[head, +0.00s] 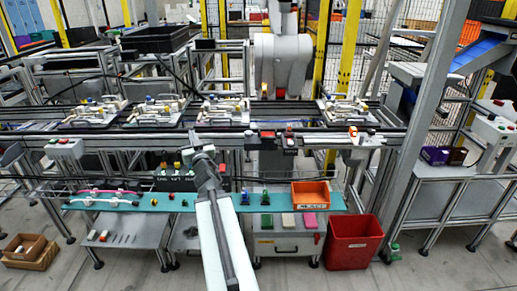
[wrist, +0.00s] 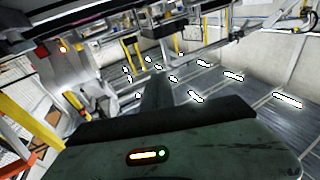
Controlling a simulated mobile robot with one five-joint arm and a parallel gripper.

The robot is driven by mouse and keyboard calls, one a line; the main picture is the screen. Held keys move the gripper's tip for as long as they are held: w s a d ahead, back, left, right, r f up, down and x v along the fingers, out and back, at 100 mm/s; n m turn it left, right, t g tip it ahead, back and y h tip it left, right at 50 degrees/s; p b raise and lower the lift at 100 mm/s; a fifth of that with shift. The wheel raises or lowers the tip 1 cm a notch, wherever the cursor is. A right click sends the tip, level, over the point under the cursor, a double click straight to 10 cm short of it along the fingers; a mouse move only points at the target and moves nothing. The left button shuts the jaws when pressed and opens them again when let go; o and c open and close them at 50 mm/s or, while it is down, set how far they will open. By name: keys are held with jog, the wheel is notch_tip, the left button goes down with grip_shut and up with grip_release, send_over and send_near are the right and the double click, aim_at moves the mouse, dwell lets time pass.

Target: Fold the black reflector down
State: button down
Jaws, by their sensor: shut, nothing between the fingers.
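My arm reaches from the bottom middle of the head view up to the front of the conveyor. My gripper (head: 203,152) is at its far end, small, just in front of the front rail, and it is shut and empty. I cannot pick out the black reflector with certainty in either view. Small dark modules (head: 268,138) are on the front rail, right of my gripper and apart from it. In the wrist view a dark upright bar shows in the middle, and I cannot tell what it is.
Pallets with fixtures (head: 225,110) stand in a row on the conveyor behind my gripper. A teal shelf (head: 130,201) with small parts and an orange bin (head: 311,194) lies below. A red bin (head: 352,241) stands on the floor at the right. Open floor lies in front.

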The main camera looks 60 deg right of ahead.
jog(key=s+d+f+m+g+h+b, duration=0.2)
jog(key=s+d+g+h, duration=0.1)
jog(key=s+d, duration=0.75)
jog(key=s+d+f+m+g+h+b, duration=0.1)
jog(key=s+d+f+m+g+h, duration=0.15)
jog(key=s+d, duration=0.8)
jog(key=r+p, duration=0.1)
send_over(269, 137)
jog(key=f+b, duration=0.1)
jog(key=a+f+b, duration=0.1)
jog(key=f+b, duration=0.1)
jog(key=shift+s+a+f+y+b, duration=0.15)
jog(key=shift+s+f+y+b, duration=0.15)
jog(key=shift+s+y+b, duration=0.05)
jog(key=shift+a+f, duration=0.1)
jog(key=shift+f, duration=0.1)
